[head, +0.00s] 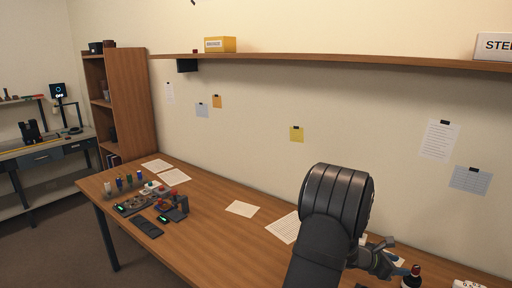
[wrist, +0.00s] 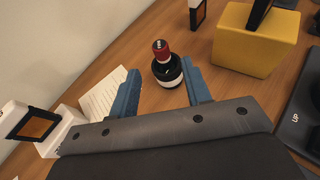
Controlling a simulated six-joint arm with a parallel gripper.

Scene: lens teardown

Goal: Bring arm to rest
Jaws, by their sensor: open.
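My gripper (head: 388,257) is at the lower right in the head view, over the right part of the wooden table (head: 215,222). In the wrist view my gripper (wrist: 160,72) shows two blue fingers spread wide apart, with nothing held between them. A dark bottle with a red cap and a white label (wrist: 167,75) stands upright on the table just beyond the fingertips, apart from them. The bottle (head: 411,280) also shows in the head view, to the right of the gripper and cut by the lower edge.
In the wrist view, a yellow block (wrist: 250,45) stands right of the bottle, a dark pad (wrist: 302,108) lies at the right, and a white device (wrist: 62,122) stands at the left. In the head view, small parts (head: 150,200) crowd the table's left end. A shelf (head: 330,59) runs overhead.

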